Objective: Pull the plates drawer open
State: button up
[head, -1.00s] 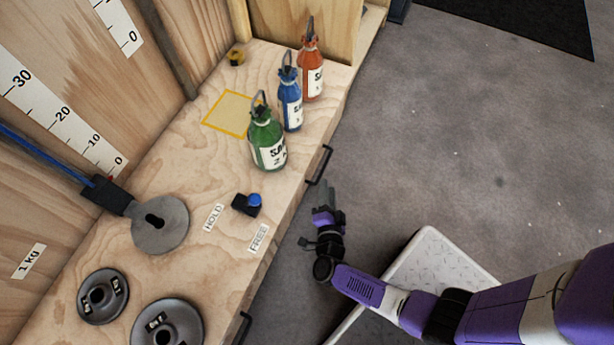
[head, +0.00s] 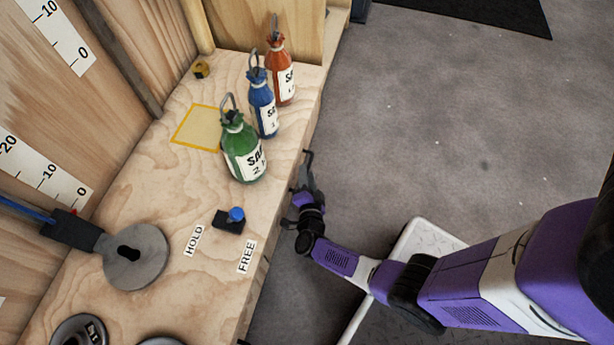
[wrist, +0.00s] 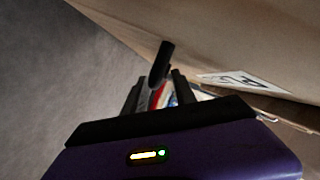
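The near bench (head: 150,165) has a black bar handle (head: 308,157) on its front edge, beside the bottles. My gripper (head: 306,178) is at this handle, on the floor side of the bench. In the wrist view the two dark fingers (wrist: 157,88) stand apart, with the black handle bar (wrist: 161,62) ahead and between them. I cannot tell whether they touch it. A white label (wrist: 243,80) shows on the wooden front to the right; its text is not readable. No drawer gap is clear in the head view. Red, blue and white patches show between the fingers.
Green (head: 242,150), blue (head: 263,105) and orange (head: 281,72) bottles stand near the bench edge. A small black block with a blue knob (head: 236,214) sits by the HOLD and FREE labels. Metal discs (head: 137,257) lie nearer. Grey floor (head: 430,130) is open to the right.

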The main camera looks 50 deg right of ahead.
grip_shut()
dwell(1.4)
